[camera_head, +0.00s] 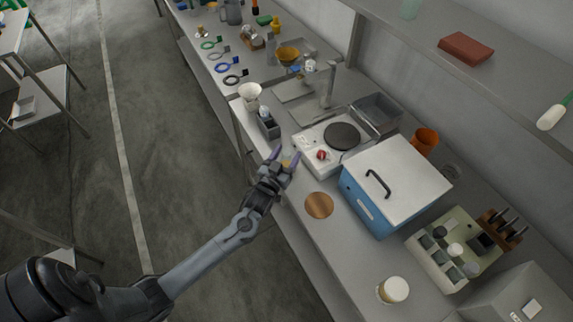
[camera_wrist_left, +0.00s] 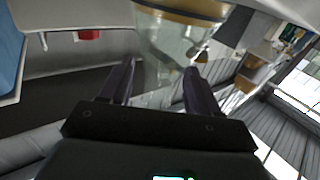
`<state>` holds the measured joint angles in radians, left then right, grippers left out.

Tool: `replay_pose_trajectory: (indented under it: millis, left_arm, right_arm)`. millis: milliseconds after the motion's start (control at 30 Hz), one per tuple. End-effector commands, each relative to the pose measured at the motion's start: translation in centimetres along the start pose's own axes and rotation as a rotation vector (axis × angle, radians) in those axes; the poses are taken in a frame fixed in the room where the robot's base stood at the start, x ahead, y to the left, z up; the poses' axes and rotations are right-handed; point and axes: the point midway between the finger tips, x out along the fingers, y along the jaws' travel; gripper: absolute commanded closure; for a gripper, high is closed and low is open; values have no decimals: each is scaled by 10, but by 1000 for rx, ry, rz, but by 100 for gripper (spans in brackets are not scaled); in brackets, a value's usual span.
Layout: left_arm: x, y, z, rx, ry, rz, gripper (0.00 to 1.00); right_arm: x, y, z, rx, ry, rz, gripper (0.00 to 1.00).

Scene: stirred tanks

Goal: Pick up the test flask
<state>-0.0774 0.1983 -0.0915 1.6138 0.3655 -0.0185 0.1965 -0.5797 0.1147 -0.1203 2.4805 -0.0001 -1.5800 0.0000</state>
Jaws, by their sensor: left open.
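What looks like the test flask is a clear glass vessel (camera_wrist_left: 165,45) with a yellow-brown band, at the top middle of the left wrist view. In the head view only a small yellowish bit (camera_head: 287,162) of it shows between the finger ends. My left gripper (camera_head: 286,153) is over the bench's front edge, left of the hot plate. In the wrist view its two dark fingers (camera_wrist_left: 160,70) are apart, with the glass beyond and partly between them. I cannot tell whether they touch it. My right gripper is not in view.
Close by are a hot plate (camera_head: 342,136) with a red knob, a blue box (camera_head: 375,200) with a white lid, a wooden disc (camera_head: 319,205) and a dark caddy (camera_head: 268,125). A pale-lidded jar (camera_head: 393,289) stands nearer. Open floor (camera_head: 170,150) lies left of the bench.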

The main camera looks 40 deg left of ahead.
Motion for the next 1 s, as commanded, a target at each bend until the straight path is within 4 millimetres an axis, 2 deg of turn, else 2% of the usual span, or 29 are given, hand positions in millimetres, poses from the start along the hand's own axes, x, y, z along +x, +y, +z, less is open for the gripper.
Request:
replay_pose_trajectory:
  millis: [133, 167, 500, 567, 1000]
  left_arm:
    - [0, 0, 0, 0, 0, 0, 38]
    - [0, 0, 0, 0, 0, 0, 41]
    - [0, 0, 0, 0, 0, 1, 93]
    - [0, 0, 0, 0, 0, 1, 100]
    - [0, 0, -5, 0, 2, 1, 100]
  right_arm:
    - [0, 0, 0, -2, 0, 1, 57]
    - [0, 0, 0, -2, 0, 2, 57]
    - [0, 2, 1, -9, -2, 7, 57]
    - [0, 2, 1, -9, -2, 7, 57]
    - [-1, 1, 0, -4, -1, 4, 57]
